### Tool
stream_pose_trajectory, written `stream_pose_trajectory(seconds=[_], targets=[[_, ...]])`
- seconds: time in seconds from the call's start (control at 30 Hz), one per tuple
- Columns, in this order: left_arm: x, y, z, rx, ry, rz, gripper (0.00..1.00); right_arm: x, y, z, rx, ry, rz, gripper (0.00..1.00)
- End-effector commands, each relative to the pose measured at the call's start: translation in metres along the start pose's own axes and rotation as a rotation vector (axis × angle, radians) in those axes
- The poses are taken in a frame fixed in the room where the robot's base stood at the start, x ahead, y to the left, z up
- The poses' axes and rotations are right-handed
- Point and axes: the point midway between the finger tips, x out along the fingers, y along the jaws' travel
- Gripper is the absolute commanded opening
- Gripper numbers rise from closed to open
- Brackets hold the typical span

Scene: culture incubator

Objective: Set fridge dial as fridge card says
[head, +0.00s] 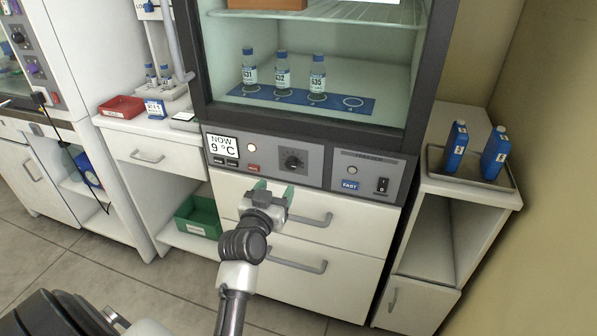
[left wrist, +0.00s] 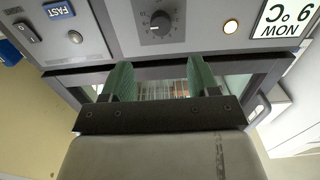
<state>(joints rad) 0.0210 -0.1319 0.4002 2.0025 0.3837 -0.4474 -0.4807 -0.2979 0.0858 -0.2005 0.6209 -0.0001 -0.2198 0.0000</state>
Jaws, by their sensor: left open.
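The fridge dial (head: 293,160) is a dark round knob with a scale around it on the grey panel below the glass fridge. It shows larger, upside down, in the left wrist view (left wrist: 160,23). My left gripper (head: 273,189) is open and empty, with green-lined fingers, just below the panel and apart from the dial. In the left wrist view its fingers (left wrist: 160,80) stand apart, pointing toward the panel. I cannot make out which card is the fridge card. My right gripper is not in view.
The panel also carries a small lamp (head: 249,131), a blue "FAST" label (head: 350,184) and a black switch (head: 382,185). Drawer handles (head: 300,219) stick out below. Labelled vials (head: 282,76) stand inside the fridge. Blue bottles (head: 456,148) stand on a tray at right.

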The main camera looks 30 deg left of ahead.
Motion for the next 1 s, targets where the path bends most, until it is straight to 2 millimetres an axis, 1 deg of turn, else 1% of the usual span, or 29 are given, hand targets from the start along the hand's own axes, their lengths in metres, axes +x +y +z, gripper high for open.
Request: stream_pose_trajectory(seconds=[0.1, 0.23, 0.4, 0.5, 0.6, 0.7, 0.97, 1.0], targets=[[0.019, 0.000, -0.001, -0.002, 0.001, 0.000, 0.60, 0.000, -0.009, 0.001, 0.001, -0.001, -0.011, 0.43], [0.045, 0.001, -0.001, -0.003, 0.001, 0.001, 0.60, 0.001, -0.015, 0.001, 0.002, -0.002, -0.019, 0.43], [0.076, 0.000, 0.000, -0.003, 0.000, 0.001, 0.60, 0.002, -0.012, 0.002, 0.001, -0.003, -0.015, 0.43], [0.088, 0.000, 0.001, -0.001, -0.001, 0.000, 0.60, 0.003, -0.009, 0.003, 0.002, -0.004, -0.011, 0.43], [0.096, 0.000, 0.001, -0.001, -0.002, 0.000, 0.60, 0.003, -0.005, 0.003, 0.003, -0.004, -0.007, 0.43], [0.099, 0.000, 0.001, -0.001, -0.003, 0.001, 0.60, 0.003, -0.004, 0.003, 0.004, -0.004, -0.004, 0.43], [0.100, 0.000, 0.001, -0.001, -0.002, 0.001, 0.60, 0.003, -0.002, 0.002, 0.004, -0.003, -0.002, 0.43], [0.100, 0.000, 0.001, -0.001, -0.003, 0.001, 0.54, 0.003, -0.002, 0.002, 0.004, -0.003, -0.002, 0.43]])
